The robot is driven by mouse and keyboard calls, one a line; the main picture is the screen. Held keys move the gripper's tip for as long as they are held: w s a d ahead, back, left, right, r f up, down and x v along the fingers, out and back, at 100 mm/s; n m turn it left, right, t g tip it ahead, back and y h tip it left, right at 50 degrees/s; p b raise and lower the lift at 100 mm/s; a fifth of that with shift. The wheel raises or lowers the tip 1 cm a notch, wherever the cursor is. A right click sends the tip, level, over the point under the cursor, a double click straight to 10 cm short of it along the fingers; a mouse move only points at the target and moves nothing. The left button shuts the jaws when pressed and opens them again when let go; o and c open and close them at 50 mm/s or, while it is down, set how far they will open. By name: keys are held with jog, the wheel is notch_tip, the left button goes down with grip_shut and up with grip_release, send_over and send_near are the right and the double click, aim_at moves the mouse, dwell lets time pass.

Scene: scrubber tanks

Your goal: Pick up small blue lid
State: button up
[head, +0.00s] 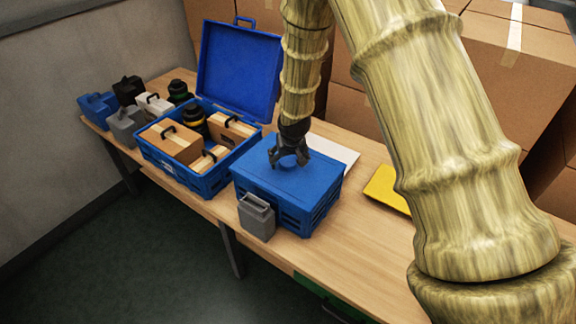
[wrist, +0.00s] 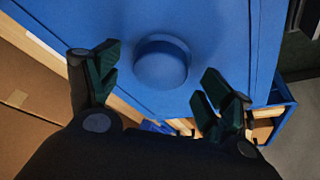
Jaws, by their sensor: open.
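The small blue lid (wrist: 161,62) is a round blue piece with a raised knob shape, on the flat blue top of a closed blue crate (head: 283,213). In the head view the lid (head: 288,161) shows small and partly hidden below my gripper (head: 290,162). In the wrist view my gripper (wrist: 155,85) is open, with one finger to the left of the lid and one to its lower right. The lid sits just beyond the fingertips, between their lines. The fingers hold nothing, and I cannot tell whether they touch the lid.
An open blue case (head: 180,174) with boxes stands left of the crate. A grey container (head: 256,217) is at the crate's front. A white sheet (head: 333,152) and a yellow item (head: 386,189) lie on the wooden table (head: 350,235). Cardboard boxes (head: 505,75) stand behind.

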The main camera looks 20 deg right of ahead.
jog(key=shift+w+f, duration=0.2)
jog(key=shift+f, duration=0.3)
jog(key=c, duration=1.3)
jog(key=shift+o, duration=0.2)
jog(key=shift+r, duration=0.1)
jog(key=shift+r+b, duration=0.65)
jog(key=shift+r, duration=0.55)
jog(key=s+r+b, duration=0.1)
jog(key=s, duration=0.4)
jog(key=s+b, duration=0.2)
jog(key=s, duration=0.3)
jog(key=s+r+b, duration=0.1)
jog(key=s, duration=0.5)
jog(key=shift+d+r+b, duration=0.15)
jog(key=shift+r+b, duration=0.15)
